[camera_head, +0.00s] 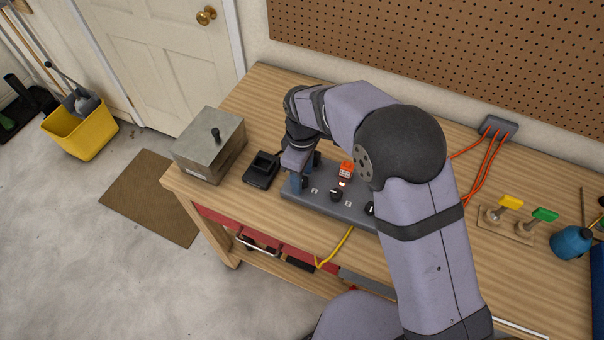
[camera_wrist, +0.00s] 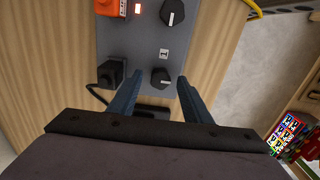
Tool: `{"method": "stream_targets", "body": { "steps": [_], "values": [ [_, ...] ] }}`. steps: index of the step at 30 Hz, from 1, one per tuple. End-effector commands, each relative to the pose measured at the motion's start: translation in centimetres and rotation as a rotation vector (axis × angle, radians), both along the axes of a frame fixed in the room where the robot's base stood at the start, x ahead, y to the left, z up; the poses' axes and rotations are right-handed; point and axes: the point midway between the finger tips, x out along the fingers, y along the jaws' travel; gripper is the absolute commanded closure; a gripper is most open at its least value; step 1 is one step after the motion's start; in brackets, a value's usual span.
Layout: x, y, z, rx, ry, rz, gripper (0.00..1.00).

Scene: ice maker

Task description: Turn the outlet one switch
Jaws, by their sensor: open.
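The grey outlet panel (camera_head: 352,212) lies on the workbench, and it also fills the upper middle of the wrist view (camera_wrist: 140,38). My gripper (camera_head: 297,184) points down over its left end. In the wrist view my open gripper (camera_wrist: 160,80) has one blue finger on each side of a black knob (camera_wrist: 160,77) with a white pointer mark. I cannot tell whether the fingers touch it. A small white label (camera_wrist: 163,54) sits beside this knob. A second black knob (camera_wrist: 172,12) with a white pointer is farther along the panel, with a lit red light (camera_wrist: 138,8) near it.
An orange plug (camera_head: 346,170) and a black plug (camera_wrist: 112,73) sit on the panel. A black device (camera_head: 262,170) and a grey metal box (camera_head: 209,146) stand to the left. Yellow (camera_head: 511,202) and green (camera_head: 545,214) handled valves are at the right. My arm hides part of the bench.

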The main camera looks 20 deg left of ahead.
Motion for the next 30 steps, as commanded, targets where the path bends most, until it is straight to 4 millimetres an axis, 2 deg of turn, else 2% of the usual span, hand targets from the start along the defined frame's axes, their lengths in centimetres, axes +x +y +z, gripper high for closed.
{"method": "stream_targets", "body": {
  "steps": [5, 18, 30],
  "values": [
    [0.1, 0.1, 1.2, 0.003, -0.003, 0.0, 0.55],
    [0.1, 0.1, 6.6, 0.003, -0.003, 0.001, 0.55],
    [0.0, 0.0, 7.3, 0.002, -0.002, 0.001, 0.55]
  ]
}}
